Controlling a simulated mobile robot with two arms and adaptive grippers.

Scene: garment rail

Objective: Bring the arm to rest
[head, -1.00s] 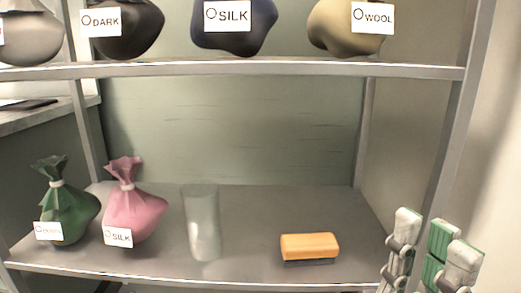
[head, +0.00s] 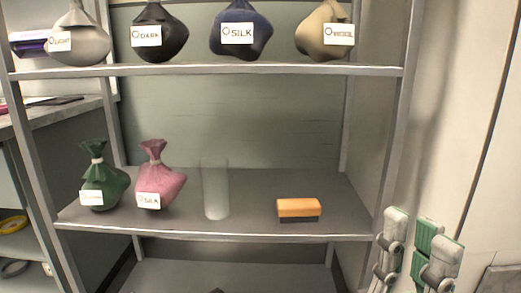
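My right gripper (head: 412,250) is at the lower right of the head view, in front of the shelf rack's right post. Its grey and green fingers point up and stand apart, with nothing seen between them. It touches no bag or shelf that I can see. My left gripper is not in the view.
A metal rack (head: 215,233) holds a green bag (head: 104,180), a pink SILK bag (head: 160,180), a clear cylinder (head: 215,192) and an orange brush (head: 298,209). Above are labelled bags, including a blue SILK bag (head: 240,30). A counter (head: 55,113) stands left.

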